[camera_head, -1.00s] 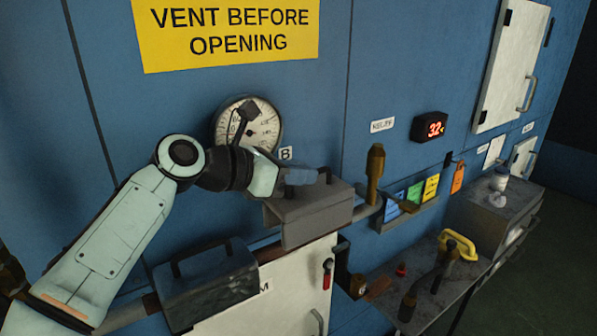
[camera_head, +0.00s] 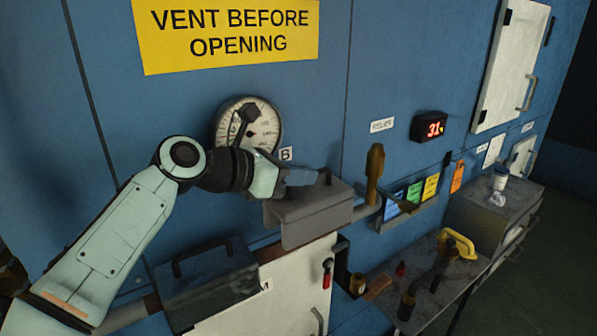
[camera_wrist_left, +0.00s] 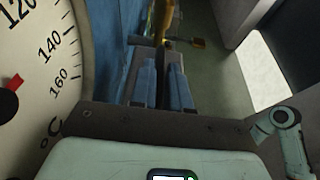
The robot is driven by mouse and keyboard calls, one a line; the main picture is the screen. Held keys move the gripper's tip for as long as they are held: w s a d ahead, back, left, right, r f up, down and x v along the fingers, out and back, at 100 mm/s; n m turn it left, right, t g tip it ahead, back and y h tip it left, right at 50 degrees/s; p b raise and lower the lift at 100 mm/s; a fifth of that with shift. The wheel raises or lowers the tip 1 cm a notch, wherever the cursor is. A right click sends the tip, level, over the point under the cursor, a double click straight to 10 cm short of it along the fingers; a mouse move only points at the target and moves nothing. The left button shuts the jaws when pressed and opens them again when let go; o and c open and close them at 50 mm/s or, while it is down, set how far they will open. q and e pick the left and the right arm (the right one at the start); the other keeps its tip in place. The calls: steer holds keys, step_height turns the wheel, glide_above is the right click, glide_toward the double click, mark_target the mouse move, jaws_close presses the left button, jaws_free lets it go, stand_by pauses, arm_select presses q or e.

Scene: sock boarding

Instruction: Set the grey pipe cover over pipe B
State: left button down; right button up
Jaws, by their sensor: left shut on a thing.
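The grey pipe cover (camera_head: 312,217) is a box-like cover with a handle on top. It sits at the pipe below the gauge, by the B label (camera_head: 285,154). A stretch of pipe B (camera_head: 366,211) shows at the cover's right end; the rest is hidden behind the cover and my arm. My left gripper (camera_head: 304,177) is shut on the cover's handle from the left. The left wrist view shows its two blue-grey fingers (camera_wrist_left: 164,88) with the dark handle between them. I cannot tell whether the cover rests fully on the pipe. My right gripper is not in view.
A brass lever (camera_head: 375,172) stands just right of the cover. A round gauge (camera_head: 247,127) is on the wall behind my wrist. A second, dark cover (camera_head: 205,287) is at lower left. A bench (camera_head: 437,290) with a yellow handle (camera_head: 459,245) is at lower right.

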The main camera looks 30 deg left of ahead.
mark_target(299, 206)
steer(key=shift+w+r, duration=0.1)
arm_select(q)
steer(key=shift+f+b, duration=0.7)
steer(key=shift+f, duration=0.6)
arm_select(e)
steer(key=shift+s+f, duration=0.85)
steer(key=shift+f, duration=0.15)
arm_select(q)
steer(key=shift+f+b, duration=1.25)
steer(key=shift+f, duration=0.9)
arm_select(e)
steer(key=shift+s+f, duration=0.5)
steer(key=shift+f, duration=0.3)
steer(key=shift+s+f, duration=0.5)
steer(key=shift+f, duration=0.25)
arm_select(q)
steer(key=c, duration=1)
jaws_free()
steer(key=shift+f, duration=0.1)
steer(key=v, duration=1.3)
steer(key=shift+s+a, duration=0.1)
steer(key=shift+s, duration=0.05)
